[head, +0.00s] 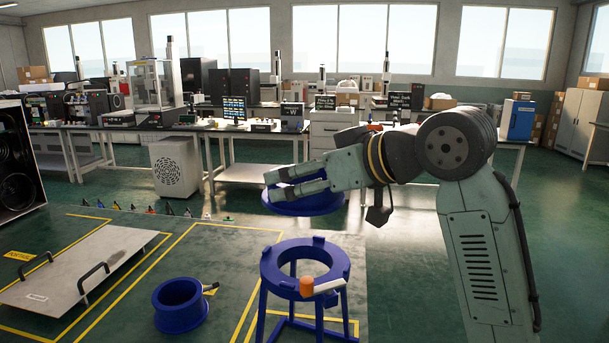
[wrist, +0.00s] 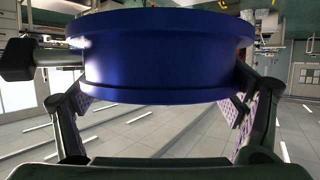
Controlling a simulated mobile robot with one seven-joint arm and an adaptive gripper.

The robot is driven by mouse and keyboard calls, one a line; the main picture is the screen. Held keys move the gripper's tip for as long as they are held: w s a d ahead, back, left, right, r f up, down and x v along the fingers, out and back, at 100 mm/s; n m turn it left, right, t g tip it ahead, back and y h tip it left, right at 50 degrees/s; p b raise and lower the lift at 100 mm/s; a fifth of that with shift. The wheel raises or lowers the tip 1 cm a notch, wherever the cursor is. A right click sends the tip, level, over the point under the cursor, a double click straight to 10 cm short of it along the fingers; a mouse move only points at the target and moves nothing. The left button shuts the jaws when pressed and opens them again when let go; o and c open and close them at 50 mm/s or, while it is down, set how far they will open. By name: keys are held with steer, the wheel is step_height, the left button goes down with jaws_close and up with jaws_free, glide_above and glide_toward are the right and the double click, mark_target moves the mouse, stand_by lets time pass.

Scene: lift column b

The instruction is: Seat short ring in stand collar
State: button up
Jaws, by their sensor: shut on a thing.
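My gripper (head: 272,184) is shut on a blue flanged ring (head: 312,206), which I take as the short ring. It also fills the upper middle of the wrist view (wrist: 160,65), with a finger at each side and a dark stub at its left. The blue stand (head: 262,310) is on the floor, with an open round collar (head: 268,263) on top. An orange knob (head: 306,285) with a pale lever is on the collar's front right. The held ring is above and apart from the collar, beyond it in the head view. My fingers partly cover the ring.
A second blue ring (head: 181,318), with a dark-tipped side stub, stands on the floor left of the stand. A grey plate (head: 85,265) with two black handles lies farther left. Workbenches (head: 255,178) with equipment stand behind. Green floor is open on the right.

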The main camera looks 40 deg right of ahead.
mark_target(306, 243)
steer(key=f+b, duration=0.3)
steer(key=f, duration=0.1)
steer(key=shift+s+a, duration=0.25)
steer(key=shift+s, duration=0.15)
steer(key=shift+w+d+f, duration=0.1)
steer(key=shift+w+f, duration=0.05)
steer(key=shift+f, duration=0.1)
steer(key=shift+r, duration=0.1)
steer(key=shift+f+b, duration=1.2)
steer(key=shift+f, duration=0.85)
steer(key=shift+f+b, duration=0.7)
steer(key=shift+f, duration=0.85)
stand_by(1.6)
steer(key=o, duration=1.2)
steer(key=shift+c, duration=0.2)
steer(key=shift+s, duration=0.2)
steer(key=v, duration=1.2)
